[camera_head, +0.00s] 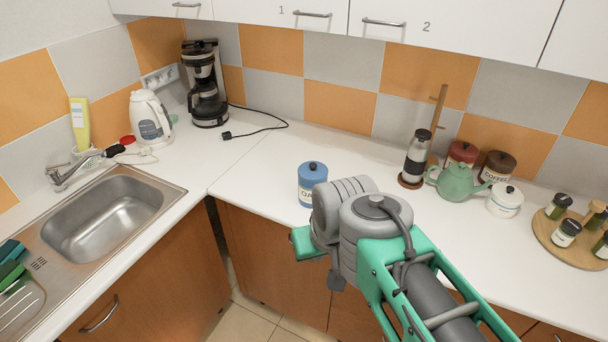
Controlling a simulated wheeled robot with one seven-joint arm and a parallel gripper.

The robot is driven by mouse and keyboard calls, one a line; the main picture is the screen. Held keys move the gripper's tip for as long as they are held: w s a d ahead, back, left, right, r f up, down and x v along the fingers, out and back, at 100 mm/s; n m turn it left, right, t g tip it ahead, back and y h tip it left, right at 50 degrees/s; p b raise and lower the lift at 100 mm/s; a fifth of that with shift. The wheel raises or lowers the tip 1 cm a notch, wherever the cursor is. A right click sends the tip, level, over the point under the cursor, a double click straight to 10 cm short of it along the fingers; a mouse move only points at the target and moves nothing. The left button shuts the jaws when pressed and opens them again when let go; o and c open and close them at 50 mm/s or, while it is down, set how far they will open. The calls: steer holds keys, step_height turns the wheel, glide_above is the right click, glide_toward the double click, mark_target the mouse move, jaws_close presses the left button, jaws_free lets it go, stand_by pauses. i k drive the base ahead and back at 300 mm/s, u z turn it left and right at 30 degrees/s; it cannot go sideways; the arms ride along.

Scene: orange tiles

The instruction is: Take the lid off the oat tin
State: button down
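The oat tin (311,190) is a blue round tin on the white counter, near its front edge. Its label is partly covered by my arm, and only the first letters show. Its blue lid (313,170) with a dark knob sits on top. The end of my arm is just right of and in front of the tin. My gripper (318,254) is low at the counter's front edge, apart from the lid and mostly hidden behind my wrist. Its fingers cannot be made out clearly.
A coffee maker (204,88), kettle (150,120) and loose black plug (227,135) are left of the tin. Counter around the tin's left and back is clear.

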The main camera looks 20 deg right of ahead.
mark_target(313, 171)
steer(key=k, duration=0.6)
steer(key=z, duration=0.05)
steer(key=i, duration=1)
steer(key=u, duration=1.1)
steer(key=i, duration=0.65)
steer(key=u, duration=0.65)
